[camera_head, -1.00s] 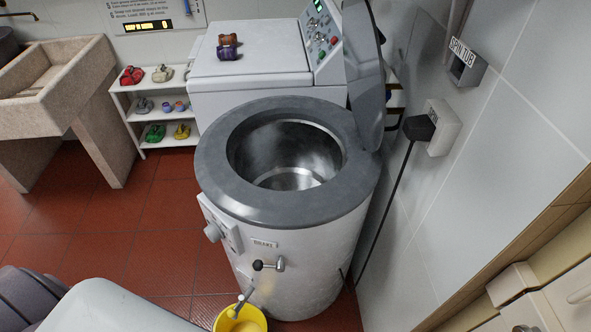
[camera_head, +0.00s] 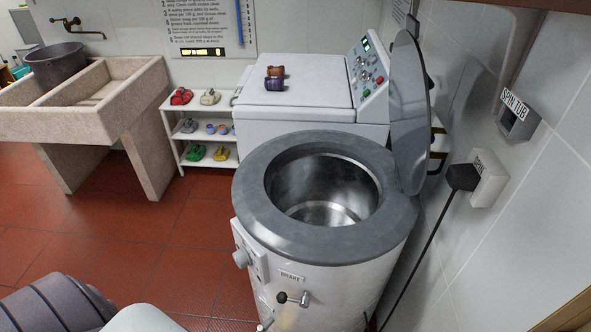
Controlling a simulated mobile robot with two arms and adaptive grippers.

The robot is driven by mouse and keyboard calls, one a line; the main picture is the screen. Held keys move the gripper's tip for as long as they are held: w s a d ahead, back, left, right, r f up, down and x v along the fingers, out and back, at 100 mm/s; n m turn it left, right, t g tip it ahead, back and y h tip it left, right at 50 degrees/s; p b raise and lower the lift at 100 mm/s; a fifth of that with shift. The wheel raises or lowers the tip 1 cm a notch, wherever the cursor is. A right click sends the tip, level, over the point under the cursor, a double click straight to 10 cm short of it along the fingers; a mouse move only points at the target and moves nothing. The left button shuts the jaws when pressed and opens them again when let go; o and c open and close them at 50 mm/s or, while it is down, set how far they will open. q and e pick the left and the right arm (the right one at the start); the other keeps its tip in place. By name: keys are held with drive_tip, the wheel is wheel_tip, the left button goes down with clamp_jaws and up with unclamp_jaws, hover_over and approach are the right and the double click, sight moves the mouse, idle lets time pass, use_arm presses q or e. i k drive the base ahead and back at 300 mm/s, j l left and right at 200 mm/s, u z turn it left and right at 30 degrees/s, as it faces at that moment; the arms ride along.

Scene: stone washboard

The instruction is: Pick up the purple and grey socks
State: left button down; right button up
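A small purple bundle (camera_head: 274,84), likely a sock, lies on the white machine's lid, with a brown bundle (camera_head: 275,72) touching it behind. On the white shelf rack (camera_head: 170,128), a pale grey-beige bundle (camera_head: 209,97) sits on the top shelf at the right. A darker grey bundle (camera_head: 189,126) sits on the middle shelf at the left, beside small bluish-purple pieces (camera_head: 217,129). Which of these are the grey socks I cannot tell at this size. Neither gripper is in view; only parts of my own body show at the bottom left.
The round spin tub (camera_head: 255,208) stands open in front, its lid (camera_head: 409,110) raised at the right. Behind it is the white washing machine (camera_head: 310,100). A stone sink (camera_head: 130,105) holds a dark basin (camera_head: 57,64) at the left. Red floor (camera_head: 130,235) is clear between.

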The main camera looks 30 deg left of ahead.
sight(275, 84)
drive_tip(key=k+j, duration=0.25)
drive_tip(key=j, duration=0.2)
drive_tip(key=k+j+z, duration=0.1)
drive_tip(key=k+j, duration=0.15)
drive_tip(key=j, duration=0.2)
drive_tip(key=k+j, duration=0.3)
drive_tip(key=j, duration=0.15)
drive_tip(key=k+j+z, duration=0.1)
drive_tip(key=k+j, duration=0.15)
drive_tip(key=j, duration=0.2)
drive_tip(key=i+j+z, duration=0.15)
drive_tip(key=j, duration=0.8)
drive_tip(key=j+z, duration=0.15)
drive_tip(key=j, duration=0.85)
